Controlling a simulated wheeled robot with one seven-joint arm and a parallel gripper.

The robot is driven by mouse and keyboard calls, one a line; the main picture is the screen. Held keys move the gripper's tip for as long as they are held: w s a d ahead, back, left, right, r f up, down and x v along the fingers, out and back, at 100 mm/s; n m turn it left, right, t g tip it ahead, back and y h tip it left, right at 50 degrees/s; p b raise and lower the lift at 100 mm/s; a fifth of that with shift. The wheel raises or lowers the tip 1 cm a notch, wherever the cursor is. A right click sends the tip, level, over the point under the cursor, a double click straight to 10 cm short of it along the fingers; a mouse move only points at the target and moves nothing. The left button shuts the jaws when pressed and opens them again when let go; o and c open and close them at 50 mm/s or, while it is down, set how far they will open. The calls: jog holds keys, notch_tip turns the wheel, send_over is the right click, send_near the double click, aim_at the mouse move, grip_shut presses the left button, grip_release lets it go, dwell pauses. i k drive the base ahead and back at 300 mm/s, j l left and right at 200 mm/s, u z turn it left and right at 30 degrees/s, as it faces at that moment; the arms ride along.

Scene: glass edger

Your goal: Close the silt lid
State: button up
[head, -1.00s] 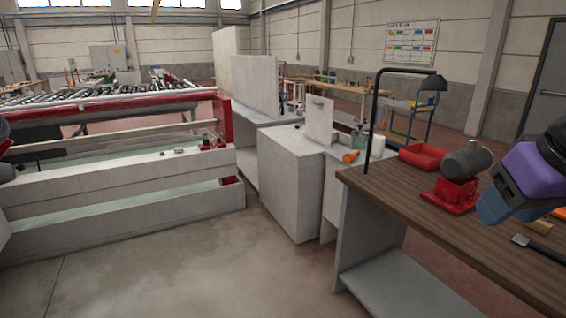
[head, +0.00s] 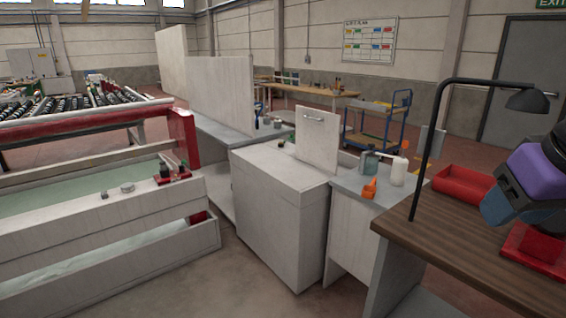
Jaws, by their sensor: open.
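The silt lid appears to be the pale upright panel (head: 317,142) with a small bar handle near its top. It stands raised at the back right edge of a whitish box-shaped cabinet (head: 278,215), in the middle of the head view. The cabinet's pale top lies in front of the panel and to its left. Part of my arm, purple and blue-grey, shows at the right edge above the wooden bench. My gripper's fingers are not in view, and the arm is well apart from the panel.
A wooden bench (head: 455,228) with a black lamp (head: 430,140) and red tray (head: 464,186) stands at right. Bottles (head: 398,172) and an orange tool (head: 369,188) sit on a counter beside the cabinet. A water trough (head: 90,240) is at left. Floor shows before the cabinet.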

aim_at(317, 132)
jog(key=i+j+z, duration=0.3)
jog(key=i+j, duration=0.7)
jog(key=j, duration=0.15)
jog(key=i+j+u, duration=0.25)
jog(key=i+j, duration=0.55)
jog(key=i, duration=0.1)
